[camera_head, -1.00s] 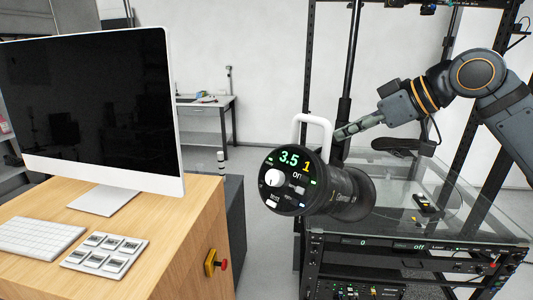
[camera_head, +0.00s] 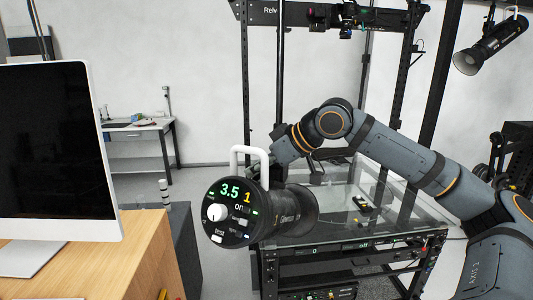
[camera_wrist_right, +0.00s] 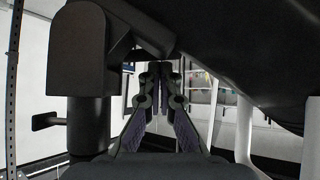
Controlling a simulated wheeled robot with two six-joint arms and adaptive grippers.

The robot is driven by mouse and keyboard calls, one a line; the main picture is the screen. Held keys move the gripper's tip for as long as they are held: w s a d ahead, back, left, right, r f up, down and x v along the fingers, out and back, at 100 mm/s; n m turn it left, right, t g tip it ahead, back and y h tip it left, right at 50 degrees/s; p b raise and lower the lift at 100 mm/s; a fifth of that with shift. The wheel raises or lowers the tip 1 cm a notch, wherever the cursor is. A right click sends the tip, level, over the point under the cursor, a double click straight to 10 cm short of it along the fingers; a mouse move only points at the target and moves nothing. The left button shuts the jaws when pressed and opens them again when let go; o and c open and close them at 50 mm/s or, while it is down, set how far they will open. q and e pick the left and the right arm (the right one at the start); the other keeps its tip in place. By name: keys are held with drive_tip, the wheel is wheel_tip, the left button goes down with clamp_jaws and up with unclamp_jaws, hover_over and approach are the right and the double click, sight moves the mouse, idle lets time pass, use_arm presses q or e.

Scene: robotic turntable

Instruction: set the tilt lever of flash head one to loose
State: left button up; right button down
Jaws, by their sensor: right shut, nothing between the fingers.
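Flash head one (camera_head: 284,212) is a black cylinder with a lit panel reading 3.5 and 1, and a white loop handle (camera_head: 236,153) on top. It faces me at the centre left of the head view. My right arm reaches in from the right, and its gripper is behind the flash head, its fingertips hidden there. In the right wrist view my right gripper (camera_wrist_right: 160,78) is shut and empty. A black upright part (camera_wrist_right: 88,105) with a small side lever (camera_wrist_right: 47,121) stands to its left; I cannot tell the lever's setting. My left gripper is out of view.
A monitor (camera_head: 55,150) stands on a wooden cabinet (camera_head: 135,265) at left. A glass-topped rack (camera_head: 345,225) stands behind the flash head, with dark uprights around it. Another flash head (camera_head: 490,45) hangs at upper right.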

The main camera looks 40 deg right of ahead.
drive_tip(key=shift+w+f, duration=0.1)
drive_tip(key=shift+f, duration=0.05)
drive_tip(key=shift+a, duration=0.1)
drive_tip(key=shift+f, duration=0.1)
drive_tip(key=shift+a+f+n+h+b, duration=0.2)
drive_tip(key=shift+f+n+h+b, duration=0.2)
drive_tip(key=shift+f+b, duration=0.3)
drive_tip(key=shift+r, duration=0.1)
drive_tip(key=shift+d, duration=0.1)
drive_tip(key=shift+r+p, duration=0.85)
drive_tip(key=shift+p, duration=0.05)
